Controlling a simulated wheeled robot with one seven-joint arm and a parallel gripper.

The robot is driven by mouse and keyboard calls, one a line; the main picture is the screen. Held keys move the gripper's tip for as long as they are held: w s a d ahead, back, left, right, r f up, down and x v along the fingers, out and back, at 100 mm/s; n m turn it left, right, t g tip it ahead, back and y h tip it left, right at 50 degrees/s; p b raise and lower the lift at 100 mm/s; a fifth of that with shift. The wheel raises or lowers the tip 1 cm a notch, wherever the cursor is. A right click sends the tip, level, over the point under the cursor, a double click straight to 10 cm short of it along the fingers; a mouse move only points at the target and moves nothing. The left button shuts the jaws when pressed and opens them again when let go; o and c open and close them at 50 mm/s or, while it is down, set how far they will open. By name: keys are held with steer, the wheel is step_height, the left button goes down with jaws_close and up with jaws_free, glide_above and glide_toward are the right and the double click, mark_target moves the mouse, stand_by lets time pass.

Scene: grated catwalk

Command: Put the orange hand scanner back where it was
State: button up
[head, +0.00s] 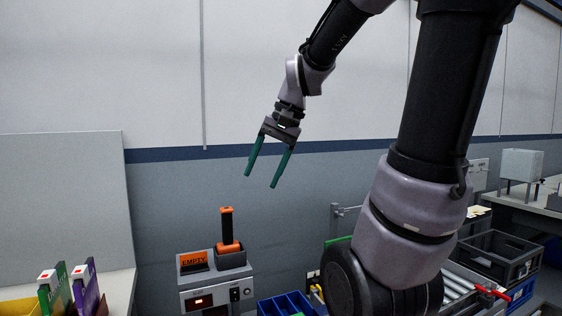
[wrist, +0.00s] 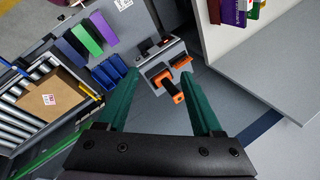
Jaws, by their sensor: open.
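The orange hand scanner (head: 229,247) has an orange body low down and a black handle with an orange tip pointing up. It stands upright on top of a grey station (head: 217,277), to the right of an orange EMPTY sign (head: 194,261). In the wrist view the scanner (wrist: 168,84) shows between and beyond the fingertips, with the sign (wrist: 182,62) beside it. My gripper (head: 260,180) is open and empty, well above the scanner and apart from it, fingers pointing down. I cannot tell whether the scanner sits in a cradle.
Blue bins (head: 288,304) stand right of the station. Green and purple binders (head: 86,291) are on a bench at left. A roller conveyor (wrist: 22,122) carries a cardboard box (wrist: 52,100). A grey crate (head: 497,258) is at right. The space around my gripper is clear.

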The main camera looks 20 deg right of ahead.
steer(key=s+d+r+n+t+h, duration=0.1)
steer(key=s+r+n+t, duration=0.1)
steer(key=s, duration=0.4)
steer(key=shift+d+r+t+h, duration=0.4)
steer(key=shift+r+t, duration=0.1)
steer(key=shift+t, duration=0.7)
